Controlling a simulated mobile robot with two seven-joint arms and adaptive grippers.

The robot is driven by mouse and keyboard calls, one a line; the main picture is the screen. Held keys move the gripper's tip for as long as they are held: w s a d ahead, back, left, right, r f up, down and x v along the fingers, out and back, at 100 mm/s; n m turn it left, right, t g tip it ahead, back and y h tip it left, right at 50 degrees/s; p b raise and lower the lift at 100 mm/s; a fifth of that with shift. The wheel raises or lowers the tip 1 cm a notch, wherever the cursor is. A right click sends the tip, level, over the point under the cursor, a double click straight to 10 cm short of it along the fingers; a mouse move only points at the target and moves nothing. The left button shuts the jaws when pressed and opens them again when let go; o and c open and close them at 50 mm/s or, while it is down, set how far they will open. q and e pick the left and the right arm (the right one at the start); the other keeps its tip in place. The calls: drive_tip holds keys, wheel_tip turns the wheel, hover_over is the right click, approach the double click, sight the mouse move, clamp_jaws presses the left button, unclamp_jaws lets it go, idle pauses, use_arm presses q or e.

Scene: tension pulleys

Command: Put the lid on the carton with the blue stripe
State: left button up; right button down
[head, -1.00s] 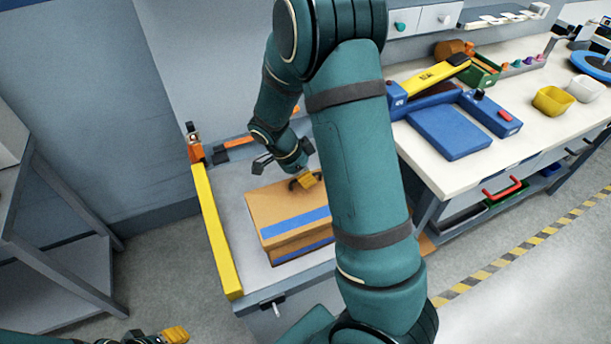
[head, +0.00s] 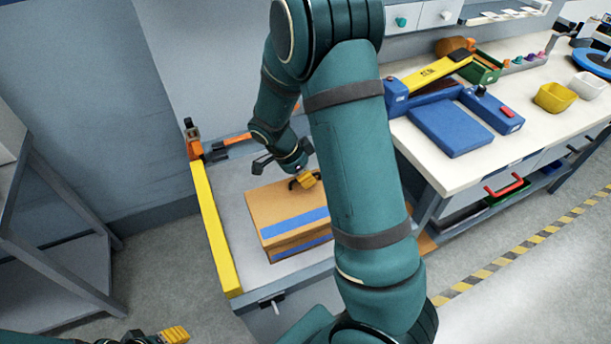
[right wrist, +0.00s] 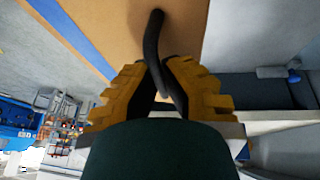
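The brown lid (head: 272,203) with a blue stripe lies flat over the carton (head: 300,250), whose front also shows a blue stripe. A thin dark line runs between them; I cannot tell if the lid is fully seated. My right gripper (head: 305,180) is at the lid's top, with its yellow fingers on either side of the black handle. In the right wrist view the fingers (right wrist: 160,75) close on the black handle (right wrist: 153,40) of the lid (right wrist: 115,22). My left gripper (head: 172,335) shows only partly at the bottom edge, away from the carton.
The carton stands on a grey bench (head: 237,190) with a yellow rail (head: 215,230) at its left. A white worktable (head: 455,175) with blue trays and yellow and white bowls stands at right. My right arm hides part of the bench.

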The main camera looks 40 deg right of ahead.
drive_tip(key=shift+f, duration=0.15)
drive_tip(key=shift+f+b, duration=0.35)
drive_tip(key=shift+b, duration=0.1)
drive_tip(key=shift+w+f, duration=0.1)
drive_tip(key=shift+f, duration=0.2)
drive_tip(key=c, duration=1.1)
unclamp_jaws()
drive_tip(key=shift+o, duration=0.2)
drive_tip(key=v, duration=1.2)
drive_tip(key=shift+d+r, duration=0.1)
